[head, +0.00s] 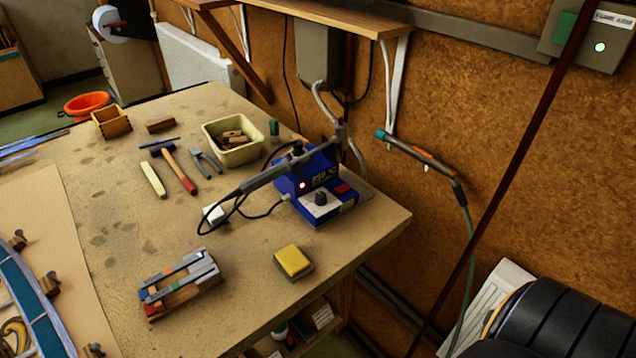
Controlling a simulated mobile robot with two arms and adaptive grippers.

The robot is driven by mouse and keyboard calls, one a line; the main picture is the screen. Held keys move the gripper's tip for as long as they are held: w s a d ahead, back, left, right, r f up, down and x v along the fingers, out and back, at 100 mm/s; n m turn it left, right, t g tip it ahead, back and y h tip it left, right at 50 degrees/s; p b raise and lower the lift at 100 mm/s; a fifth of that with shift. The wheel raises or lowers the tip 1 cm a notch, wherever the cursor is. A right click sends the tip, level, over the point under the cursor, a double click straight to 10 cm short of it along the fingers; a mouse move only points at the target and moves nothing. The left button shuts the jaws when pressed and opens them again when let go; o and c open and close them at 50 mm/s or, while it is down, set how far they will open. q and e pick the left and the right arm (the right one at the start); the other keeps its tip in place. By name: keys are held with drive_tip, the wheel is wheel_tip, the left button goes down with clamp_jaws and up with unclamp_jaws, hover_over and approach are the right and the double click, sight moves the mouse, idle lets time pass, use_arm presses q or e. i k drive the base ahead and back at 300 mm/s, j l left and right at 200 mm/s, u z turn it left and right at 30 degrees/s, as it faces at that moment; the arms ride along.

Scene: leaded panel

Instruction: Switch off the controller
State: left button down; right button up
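The controller (321,179) is a blue box on the right part of the workbench, near the wall. A dark iron-like tool (265,180) with a black cable lies across the controller's upper left. Neither gripper is in view.
A yellow sponge (293,261) and a rack of tools (180,284) stand in front of the controller. A cream bin (233,138) is behind. A leaded panel (30,290) lies left. The FUME ARM box (598,30) shows a lit light. A dark rod (500,185) crosses the right side.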

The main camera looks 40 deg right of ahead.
sight(344, 188)
drive_tip(key=z, duration=1.25)
